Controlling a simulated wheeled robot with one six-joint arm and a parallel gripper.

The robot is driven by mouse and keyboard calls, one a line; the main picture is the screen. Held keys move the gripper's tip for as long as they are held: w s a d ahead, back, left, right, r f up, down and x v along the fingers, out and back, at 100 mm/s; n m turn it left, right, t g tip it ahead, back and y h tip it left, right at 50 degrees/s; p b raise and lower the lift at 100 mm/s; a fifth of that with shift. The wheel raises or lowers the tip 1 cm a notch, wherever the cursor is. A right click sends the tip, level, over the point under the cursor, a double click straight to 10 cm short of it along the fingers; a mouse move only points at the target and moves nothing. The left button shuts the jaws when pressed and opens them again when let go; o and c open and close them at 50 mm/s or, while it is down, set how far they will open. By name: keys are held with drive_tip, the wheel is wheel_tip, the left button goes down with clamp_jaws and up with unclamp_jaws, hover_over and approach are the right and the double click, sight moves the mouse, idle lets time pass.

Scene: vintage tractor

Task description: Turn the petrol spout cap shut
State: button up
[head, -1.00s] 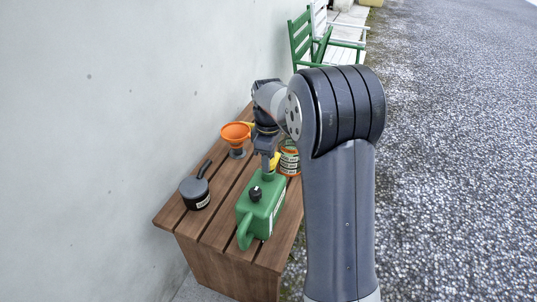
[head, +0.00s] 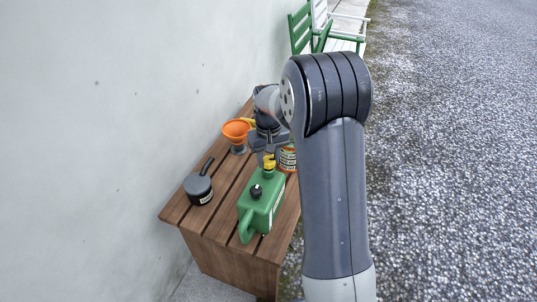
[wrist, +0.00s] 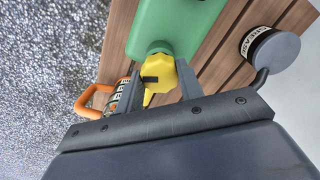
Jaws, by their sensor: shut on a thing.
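The green petrol can (head: 262,205) stands on the wooden bench, with its handle toward the near side and a small black cap on top. Its yellow spout cap (head: 268,162) is at the far end, under my gripper (head: 267,153). In the wrist view the yellow cap (wrist: 158,72) sits at the green neck of the can (wrist: 172,25), with a narrow yellow part pointing away from the can. My gripper (wrist: 160,82) has one finger on each side of the cap and is shut on it. How far the cap is turned cannot be told.
On the slatted bench (head: 215,222) are a grey pot-like tin (head: 198,188), an orange funnel (head: 237,130) and a labelled can (head: 288,158) close beside my gripper. A wall runs along the left. Gravel lies open on the right.

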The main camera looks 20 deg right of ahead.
sight(269, 159)
drive_tip(key=shift+m+p, duration=0.5)
drive_tip(key=shift+m, duration=1.8)
drive_tip(key=o, duration=1)
drive_tip(key=shift+r, duration=0.1)
wheel_tip(269, 159, up, 11)
drive_tip(key=shift+p, duration=0.35)
drive_tip(key=shift+f, duration=0.2)
